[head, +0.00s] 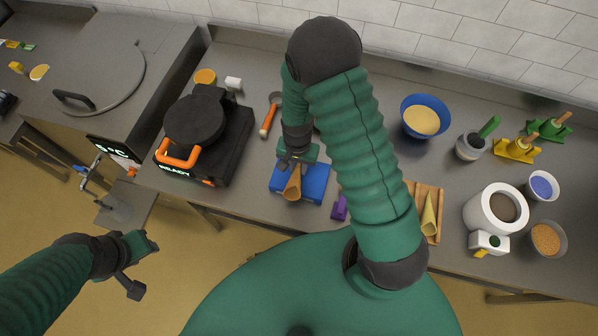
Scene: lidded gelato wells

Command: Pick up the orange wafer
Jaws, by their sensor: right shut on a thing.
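The orange wafer (293,187), a tan-orange piece narrowing toward the front like a cone, is over the blue block (315,184) on the counter. My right gripper (297,160) reaches down from above and is shut on the wafer's far end. Whether the wafer touches the blue block I cannot tell. My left gripper (143,264) is open and empty, low at the left, over the floor in front of the counter.
A black waffle iron (198,125) with an orange handle stands left of the blue block. An orange-handled tool (269,118) lies between them. A wooden rack (436,192) with a yellowish cone (429,217), a blue bowl (413,104) and a white pot (478,211) are right.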

